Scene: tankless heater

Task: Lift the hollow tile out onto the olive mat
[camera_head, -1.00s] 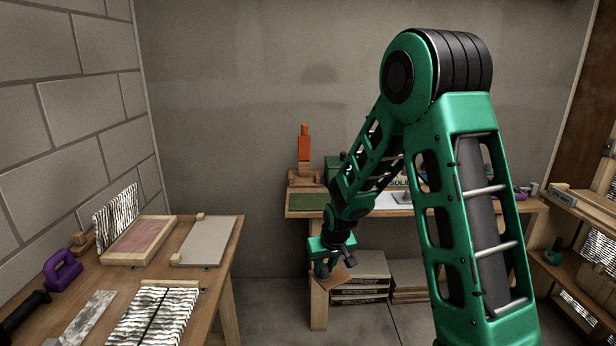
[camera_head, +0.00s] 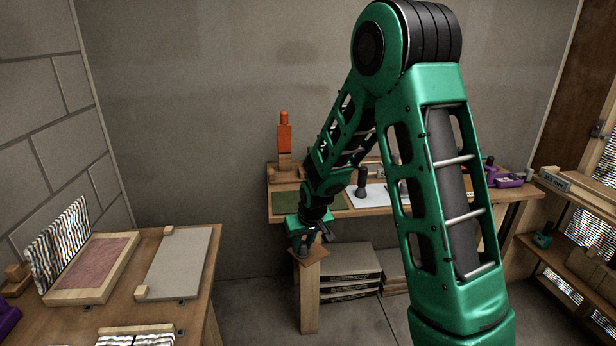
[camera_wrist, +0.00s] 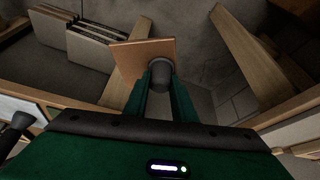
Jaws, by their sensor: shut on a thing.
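My gripper (camera_head: 306,242) is shut on a dark grey cylindrical grip (camera_wrist: 161,73), which sits between its fingers in the wrist view. A flat brown square tile (camera_wrist: 138,56) is just beyond this grip and seems joined to it; the exact contact is hidden. In the head view the tile (camera_head: 309,256) hangs just under my gripper, in front of the back bench and below its top. The olive mat (camera_head: 292,203) lies flat on the left end of that bench, above and behind the tile; my arm covers its right part.
The back bench (camera_head: 372,211) has an orange-topped object (camera_head: 285,137) behind the mat and dark upright tools to the right. Stacked slabs (camera_head: 350,262) stand underneath. A left table holds a wooden tray (camera_head: 75,293) and a grey board (camera_head: 181,262). Shelves stand at right.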

